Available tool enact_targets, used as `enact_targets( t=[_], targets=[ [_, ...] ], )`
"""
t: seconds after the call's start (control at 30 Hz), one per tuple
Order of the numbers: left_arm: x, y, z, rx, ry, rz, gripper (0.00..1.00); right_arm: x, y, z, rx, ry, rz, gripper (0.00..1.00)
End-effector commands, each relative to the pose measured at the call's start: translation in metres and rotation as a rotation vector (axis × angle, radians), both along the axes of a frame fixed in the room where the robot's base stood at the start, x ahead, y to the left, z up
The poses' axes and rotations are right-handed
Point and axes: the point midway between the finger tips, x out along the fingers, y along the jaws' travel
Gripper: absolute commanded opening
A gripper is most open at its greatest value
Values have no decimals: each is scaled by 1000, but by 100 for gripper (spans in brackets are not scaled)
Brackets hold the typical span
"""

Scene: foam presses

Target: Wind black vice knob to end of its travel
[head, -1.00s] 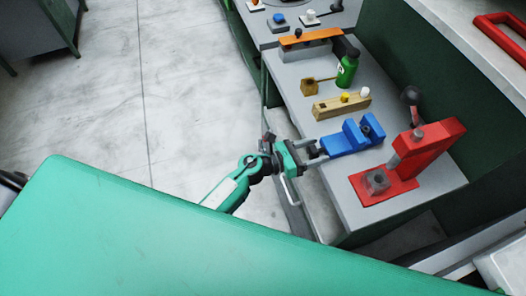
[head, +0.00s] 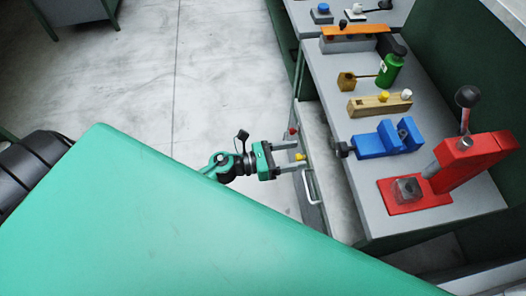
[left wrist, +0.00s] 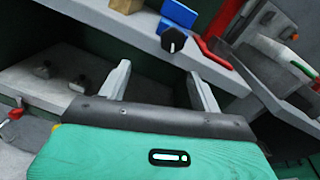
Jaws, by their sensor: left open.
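The blue vice (head: 380,140) stands on the grey bench top, and its black knob (head: 343,149) sticks out to the left past the bench edge. In the left wrist view the black knob (left wrist: 173,40) shows at the end of the blue vice (left wrist: 179,13). My left gripper (head: 301,157) is open and empty, left of the knob and apart from it. In the left wrist view its two fingers (left wrist: 156,82) are spread, with the knob beyond and above the gap. My right gripper is not in view.
A red press (head: 468,160) stands right of the vice. Behind the vice are a wooden block (head: 378,105) with knobs, a green bottle (head: 391,68) and an orange-topped item (head: 357,31). The floor (head: 215,80) left of the bench is clear.

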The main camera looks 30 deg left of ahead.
Motion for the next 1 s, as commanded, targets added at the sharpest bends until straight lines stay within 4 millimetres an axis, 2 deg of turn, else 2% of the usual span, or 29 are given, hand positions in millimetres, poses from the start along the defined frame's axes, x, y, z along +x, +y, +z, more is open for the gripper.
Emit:
enact_targets(
  t=[0.2, 0.47, 0.8, 1.0],
  targets=[
    [12, 19, -35, -163, 233, 118, 65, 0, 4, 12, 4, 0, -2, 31],
    [17, 41, -83, -348, 482, 263, 65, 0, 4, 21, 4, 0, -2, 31],
    [9, 68, -143, -573, 763, 455, 65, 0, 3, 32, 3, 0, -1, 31],
    [1, 79, -171, -674, 878, 544, 65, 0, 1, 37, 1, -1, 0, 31]
  ],
)
